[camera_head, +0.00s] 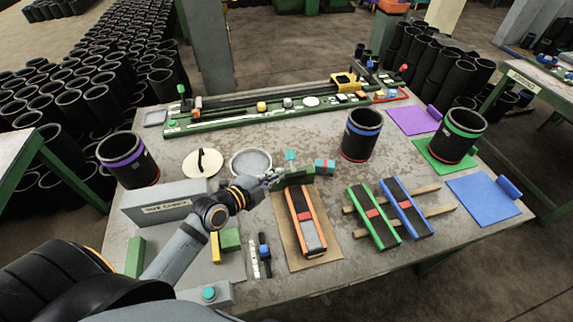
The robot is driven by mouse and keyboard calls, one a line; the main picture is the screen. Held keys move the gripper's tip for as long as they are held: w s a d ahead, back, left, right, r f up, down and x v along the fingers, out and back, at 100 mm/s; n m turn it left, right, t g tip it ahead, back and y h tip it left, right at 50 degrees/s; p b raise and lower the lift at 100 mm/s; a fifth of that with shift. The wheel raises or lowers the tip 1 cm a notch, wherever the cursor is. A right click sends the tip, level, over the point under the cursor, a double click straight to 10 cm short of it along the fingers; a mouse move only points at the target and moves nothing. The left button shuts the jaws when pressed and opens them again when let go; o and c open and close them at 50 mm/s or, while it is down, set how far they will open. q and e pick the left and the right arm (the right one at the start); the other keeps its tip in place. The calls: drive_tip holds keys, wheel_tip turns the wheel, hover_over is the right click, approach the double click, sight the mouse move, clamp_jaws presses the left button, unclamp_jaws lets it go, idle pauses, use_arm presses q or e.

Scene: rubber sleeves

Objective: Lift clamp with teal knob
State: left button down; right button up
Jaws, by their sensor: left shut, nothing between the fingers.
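The clamp with the teal knob seems to be the small green piece (297,179) at the table's middle, just beyond the orange-edged strip. A teal knob (291,155) shows just behind it; the link between the two is too small to tell. My left gripper (274,180) is shut and empty, at the left side of the green piece. I cannot tell whether it touches it. My right gripper is not in view.
The orange-edged strip (302,215) lies on a brown board in front. A red-and-teal block (325,167) stands right of the clamp, a round grey dish (250,162) behind left. Black sleeves (361,135) stand beyond. Green and blue strips (374,217) lie to the right.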

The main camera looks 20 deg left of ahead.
sight(289, 176)
use_arm(q)
drive_tip(key=p+x, duration=0.1)
drive_tip(key=x, duration=0.5)
drive_tip(key=shift+w+r, duration=0.1)
drive_tip(key=shift+r, duration=0.05)
drive_tip(key=shift+w+a+f+p, duration=0.25)
drive_tip(key=shift+w+a+f, duration=0.25)
drive_tip(key=shift+w, duration=0.15)
drive_tip(key=shift+w+a+f+p, duration=0.25)
drive_tip(key=shift+w+a+f, duration=0.2)
drive_tip(key=shift+w, duration=0.25)
drive_tip(key=shift+s+d, duration=0.1)
drive_tip(key=shift+d, duration=0.05)
drive_tip(key=shift+a, duration=0.2)
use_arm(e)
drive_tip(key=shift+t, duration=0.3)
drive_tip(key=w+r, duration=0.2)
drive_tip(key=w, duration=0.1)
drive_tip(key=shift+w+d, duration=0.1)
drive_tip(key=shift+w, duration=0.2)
